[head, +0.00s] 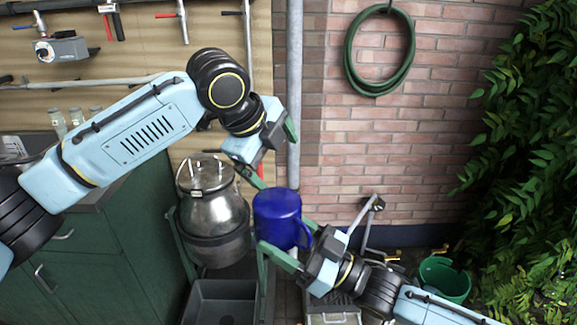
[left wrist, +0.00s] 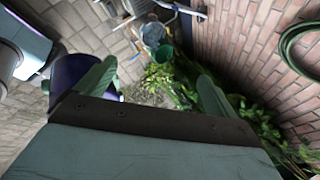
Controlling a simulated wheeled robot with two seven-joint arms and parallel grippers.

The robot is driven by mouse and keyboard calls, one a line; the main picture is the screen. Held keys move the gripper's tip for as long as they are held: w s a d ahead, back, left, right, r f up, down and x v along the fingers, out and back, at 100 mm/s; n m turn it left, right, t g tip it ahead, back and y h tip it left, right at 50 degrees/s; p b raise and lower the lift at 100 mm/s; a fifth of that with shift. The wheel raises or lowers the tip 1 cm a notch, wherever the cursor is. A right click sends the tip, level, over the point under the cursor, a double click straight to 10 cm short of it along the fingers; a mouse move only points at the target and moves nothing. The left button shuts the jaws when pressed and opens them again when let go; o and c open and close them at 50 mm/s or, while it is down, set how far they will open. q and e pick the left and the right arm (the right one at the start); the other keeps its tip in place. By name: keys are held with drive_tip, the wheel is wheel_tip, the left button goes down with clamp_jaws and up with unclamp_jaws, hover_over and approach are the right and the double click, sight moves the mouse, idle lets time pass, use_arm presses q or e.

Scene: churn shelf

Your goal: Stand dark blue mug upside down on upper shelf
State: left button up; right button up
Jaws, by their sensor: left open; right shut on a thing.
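The dark blue mug (head: 277,207) is held in my right gripper (head: 280,232), with green fingers at its side. Its closed base seems to face up and its handle sticks out to the right. My left gripper (head: 280,166) is open and empty, just above the mug; I cannot tell whether they touch. In the left wrist view the mug (left wrist: 68,75) is partly hidden behind the left finger of my left gripper (left wrist: 157,75). No upper shelf can be clearly made out.
A steel milk churn (head: 212,215) stands in a green frame left of the mug, close to both. A dark bin (head: 222,302) is below it. A green cabinet (head: 100,240) is at left, a brick wall (head: 440,130) behind. A green bucket (head: 445,281) stands at right.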

sight(280, 204)
use_arm(q)
drive_tip(key=s+r+m, duration=0.1)
drive_tip(key=s+r+m+y, duration=0.1)
drive_tip(key=s+r, duration=0.1)
drive_tip(key=s+r+m, duration=0.1)
drive_tip(key=s, duration=0.1)
drive_tip(key=shift+s+d+r+y, duration=0.2)
drive_tip(key=shift+d+y, duration=0.1)
drive_tip(key=shift+y, duration=0.1)
drive_tip(key=s+r+m+y, duration=0.2)
drive_tip(key=s+m+y, duration=0.2)
drive_tip(key=s, duration=0.4)
drive_tip(key=x, duration=1.2)
drive_tip(key=shift+d+f, duration=0.1)
drive_tip(key=shift+d, duration=0.25)
drive_tip(key=shift+s, duration=0.1)
drive_tip(key=shift+c, duration=0.4)
drive_tip(key=c, duration=0.9)
drive_tip(key=shift+c, duration=0.4)
use_arm(e)
drive_tip(key=o, duration=1.2)
drive_tip(key=shift+o, duration=0.2)
